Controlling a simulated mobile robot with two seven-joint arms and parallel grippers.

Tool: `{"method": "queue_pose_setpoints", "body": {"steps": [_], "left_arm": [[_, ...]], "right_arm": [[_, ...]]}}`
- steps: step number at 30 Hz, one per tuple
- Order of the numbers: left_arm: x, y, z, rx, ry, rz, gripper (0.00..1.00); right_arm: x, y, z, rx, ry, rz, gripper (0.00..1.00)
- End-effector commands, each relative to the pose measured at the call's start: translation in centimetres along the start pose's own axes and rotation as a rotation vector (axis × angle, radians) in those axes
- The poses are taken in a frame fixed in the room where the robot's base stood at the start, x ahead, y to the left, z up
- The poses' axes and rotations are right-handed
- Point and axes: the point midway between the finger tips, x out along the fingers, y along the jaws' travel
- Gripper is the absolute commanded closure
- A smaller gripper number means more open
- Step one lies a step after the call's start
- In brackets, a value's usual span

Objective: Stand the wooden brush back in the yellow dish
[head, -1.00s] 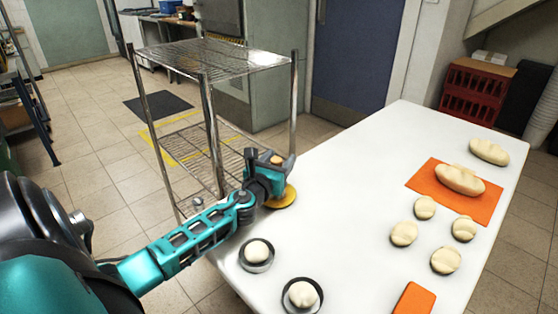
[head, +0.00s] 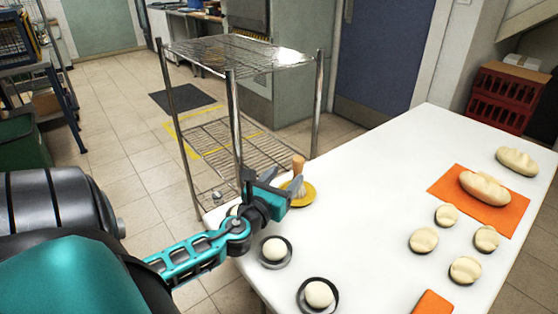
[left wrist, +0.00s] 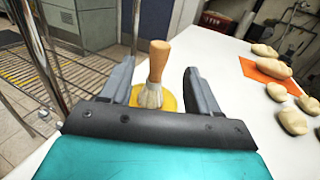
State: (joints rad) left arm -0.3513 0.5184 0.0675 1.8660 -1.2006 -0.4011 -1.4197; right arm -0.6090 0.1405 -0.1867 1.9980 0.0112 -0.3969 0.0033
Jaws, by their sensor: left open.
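The wooden brush (head: 298,166) stands upright, bristles down, in the yellow dish (head: 307,198) near the left edge of the white table. The left wrist view shows its wooden handle (left wrist: 158,61) leaning slightly, with pale bristles (left wrist: 150,96) over the yellow dish (left wrist: 169,103). My left gripper (head: 281,186) is open and empty beside the brush, on its near side. In the left wrist view the handle shows between the spread fingers, ahead of the gripper body; no finger visibly touches it. The gripper hides part of the dish in the head view. My right gripper is not in view.
Two dough balls in dark rings (head: 274,252) (head: 318,294) sit on the near table (head: 375,180). Several dough pieces (head: 423,240) and an orange mat (head: 506,209) lie at right. A wire rack (head: 250,58) stands beyond the left edge. The table's middle is clear.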

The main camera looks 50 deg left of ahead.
Motion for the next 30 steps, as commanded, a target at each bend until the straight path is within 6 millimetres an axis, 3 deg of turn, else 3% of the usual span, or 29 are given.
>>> {"method": "queue_pose_setpoints", "body": {"steps": [7,30], "left_arm": [[-2.1,0.0,-0.1,-0.001,0.001,0.001,0.39],[-2.2,0.0,0.0,-0.001,0.001,0.0,0.39]], "right_arm": [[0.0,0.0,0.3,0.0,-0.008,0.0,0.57],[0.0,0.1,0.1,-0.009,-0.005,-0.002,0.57]]}}
